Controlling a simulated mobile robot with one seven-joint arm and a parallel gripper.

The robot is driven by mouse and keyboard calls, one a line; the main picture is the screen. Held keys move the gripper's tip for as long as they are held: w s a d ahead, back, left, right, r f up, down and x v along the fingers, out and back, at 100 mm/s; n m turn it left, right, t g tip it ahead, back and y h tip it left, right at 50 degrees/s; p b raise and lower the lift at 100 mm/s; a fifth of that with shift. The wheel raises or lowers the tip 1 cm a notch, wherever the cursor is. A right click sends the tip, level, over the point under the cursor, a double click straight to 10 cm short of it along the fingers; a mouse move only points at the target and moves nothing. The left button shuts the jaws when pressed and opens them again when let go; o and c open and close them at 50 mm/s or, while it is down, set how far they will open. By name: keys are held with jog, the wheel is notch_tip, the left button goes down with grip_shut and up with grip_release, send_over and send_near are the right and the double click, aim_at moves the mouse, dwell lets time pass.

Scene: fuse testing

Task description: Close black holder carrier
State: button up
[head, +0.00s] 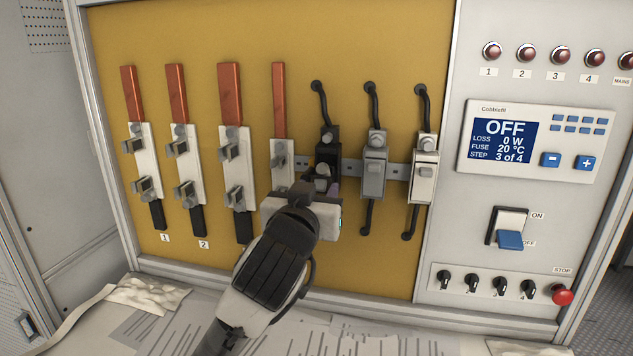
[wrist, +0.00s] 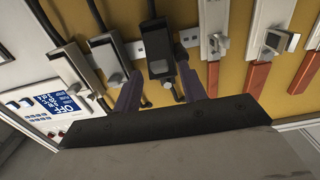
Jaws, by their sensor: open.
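The black fuse holder (head: 327,150) is mounted on the yellow panel, left of the grey and white holders. Its lower front part, seemingly the carrier (head: 322,182), juts out toward my gripper and is partly hidden behind it. I cannot tell its exact angle. My gripper (wrist: 160,88) is open, with its purple fingers on either side of the black holder (wrist: 160,62) in the wrist view. In the head view my gripper (head: 322,188) is just below and in front of the holder. Contact between fingers and carrier cannot be made out.
The grey holder (head: 375,165) and white holder (head: 423,170) stand close on the right. Several bladed fuse mounts with red bars (head: 231,95) are on the left. A control panel with a display (head: 503,140) reading OFF is further right. Papers lie on the bench below.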

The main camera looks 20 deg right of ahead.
aim_at(326, 151)
jog(key=shift+w+d, duration=0.3)
jog(key=shift+w, duration=0.1)
grip_shut()
jog(key=shift+w+r+p, duration=0.1)
jog(key=shift+r+p, duration=0.2)
jog(key=shift+r, duration=0.1)
jog(key=shift+w+d+r+p, duration=0.25)
jog(key=shift+w+r+p, duration=0.05)
jog(key=shift+r+p, duration=0.2)
jog(key=shift+w+d+r+p, duration=0.2)
jog(key=shift+w+r+p, duration=0.15)
jog(key=shift+r, duration=0.15)
jog(key=shift+w+d+r+p, duration=0.4)
jog(key=shift+w+r+p, duration=0.2)
jog(key=shift+r, duration=0.1)
jog(key=shift+w+d+r, duration=0.1)
jog(key=shift+w+d, duration=0.05)
jog(key=shift+w, duration=0.1)
dwell(0.3)
